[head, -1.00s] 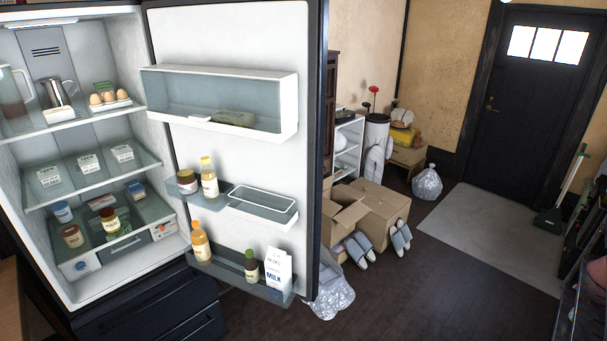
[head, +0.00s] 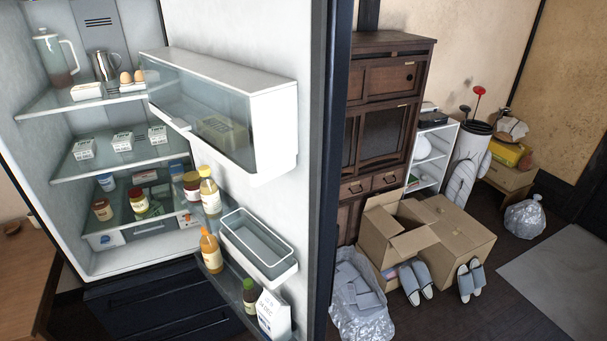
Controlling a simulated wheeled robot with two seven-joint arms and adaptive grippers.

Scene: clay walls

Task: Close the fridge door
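The fridge door (head: 270,28) stands open on the right side of the fridge, its inner face and shelves toward me. Its dark outer edge (head: 329,130) runs nearly upright through the middle of the head view. The door's shelves hold bottles, a jar and a white milk carton (head: 272,313). The fridge interior (head: 130,255) on the left is lit and shows shelves with a pitcher, a metal jug, eggs, packs and jars. Neither of my grippers is in view.
A wooden counter (head: 28,275) stands at the left. Beyond the door are a dark wooden cabinet (head: 385,85), a cardboard box (head: 455,230), slippers (head: 417,281) and plastic bags (head: 360,305). Some floor at the lower right, with a grey mat (head: 560,270), is clear.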

